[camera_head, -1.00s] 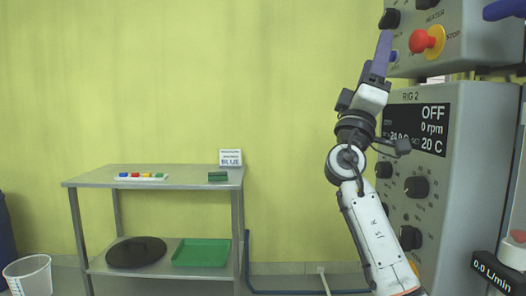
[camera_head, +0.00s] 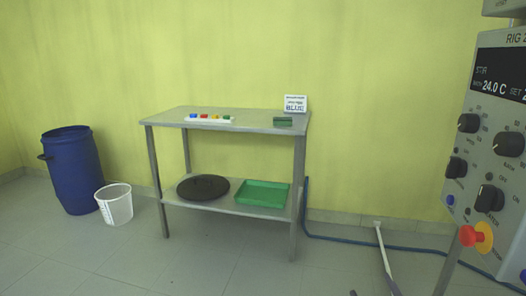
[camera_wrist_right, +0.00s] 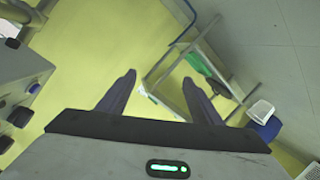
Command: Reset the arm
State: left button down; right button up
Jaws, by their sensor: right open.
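My right gripper (camera_wrist_right: 160,80) shows in the right wrist view. In the head view I cannot make out either gripper. The right arm does not show clearly there, and the left arm is out of view.
A green tray (camera_head: 262,194) and black disc (camera_head: 203,187) lie below. A blue drum (camera_head: 72,170), white bucket (camera_head: 115,205) and control panel (camera_head: 488,150) flank it.

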jog(key=s+a+f+m+g+y, duration=0.1)
jog(key=s+a+f+g+y, duration=0.1)
jog(key=s+a+f, duration=0.45)
jog(key=s+a+f+m+g+y, duration=0.1)
jog(key=s+f+g+y, duration=0.15)
jog(key=s, duration=0.75)
jog(key=s+a+f+m+g+y, duration=0.15)
jog(key=s+a+f, duration=0.3)
jog(key=s, duration=0.45)
pick_arm(q)
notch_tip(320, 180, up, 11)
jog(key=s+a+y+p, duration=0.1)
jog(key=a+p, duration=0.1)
jog(key=p, duration=1.6)
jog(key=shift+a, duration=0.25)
pick_arm(e)
jog(key=d+r+h, duration=0.1)
jog(key=d+r, duration=0.2)
jog(key=r, duration=0.7)
jog(key=shift+s+r, duration=0.15)
jog(key=shift+s, duration=0.3)
